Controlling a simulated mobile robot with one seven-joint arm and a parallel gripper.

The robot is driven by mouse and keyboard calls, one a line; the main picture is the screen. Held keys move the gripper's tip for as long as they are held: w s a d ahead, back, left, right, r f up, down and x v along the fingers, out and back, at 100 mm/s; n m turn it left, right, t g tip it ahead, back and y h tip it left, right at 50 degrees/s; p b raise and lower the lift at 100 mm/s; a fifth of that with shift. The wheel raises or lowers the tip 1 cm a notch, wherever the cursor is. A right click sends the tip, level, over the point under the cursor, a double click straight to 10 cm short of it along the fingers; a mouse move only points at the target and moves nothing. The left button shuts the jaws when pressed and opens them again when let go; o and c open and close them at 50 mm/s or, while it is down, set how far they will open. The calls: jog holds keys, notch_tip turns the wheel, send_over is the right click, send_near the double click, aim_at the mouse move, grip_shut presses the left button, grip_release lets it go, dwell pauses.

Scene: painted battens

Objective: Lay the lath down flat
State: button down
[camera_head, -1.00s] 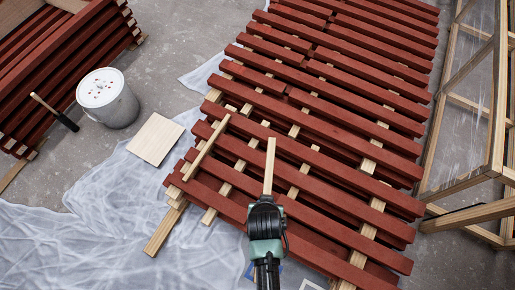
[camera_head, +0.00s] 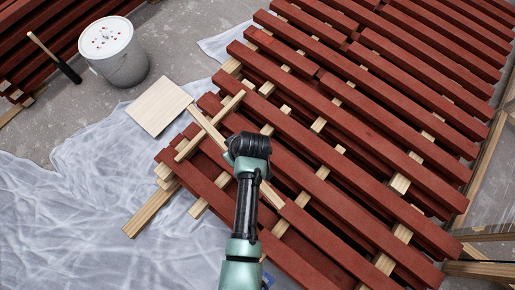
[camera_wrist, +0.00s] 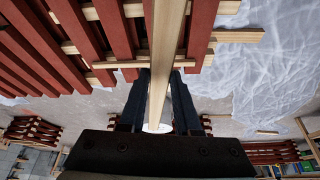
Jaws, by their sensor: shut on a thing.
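The lath, a pale bare-wood strip (camera_head: 208,128), runs diagonally from upper left to lower right over the red battens (camera_head: 330,122). Its upper-left end passes over a shorter pale strip (camera_head: 225,112) lying across the battens. In the wrist view the lath (camera_wrist: 167,40) runs lengthwise between the two dark fingers of my gripper (camera_wrist: 157,88), which is shut on it. In the head view my wrist hides the fingers and the lath's middle. I cannot tell whether the lath touches the battens below.
A white paint bucket (camera_head: 122,62) stands at the upper left, with a pale square board (camera_head: 159,106) near it on the plastic sheeting (camera_head: 70,205). A brush or tool (camera_head: 55,58) is left of the bucket. Stacked red battens fill the upper-left corner. A wooden frame (camera_head: 490,170) is at right.

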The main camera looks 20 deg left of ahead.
jog(key=w+d+f+n+g+b, duration=0.1)
jog(key=f+n+b, duration=0.5)
jog(key=b, duration=0.6)
jog(key=w+d+f+n+g+h+b, duration=0.1)
jog(key=w+f+n+b, duration=0.4)
jog(key=f+b, duration=0.5)
jog(key=w+d+f+n+g+h+b, duration=0.1)
jog(key=w+d+f+n+g+b, duration=0.2)
jog(key=f+n+b, duration=0.5)
jog(key=g+b, duration=0.1)
jog(key=b, duration=0.5)
jog(key=shift+f+n+g+b, duration=0.15)
jog(key=shift+n+g+b, duration=0.15)
jog(key=shift+n, duration=0.1)
jog(key=shift+f, duration=0.1)
jog(key=shift+f+b, duration=0.55)
jog(key=shift+b, duration=0.05)
jog(key=c, duration=0.6)
grip_release()
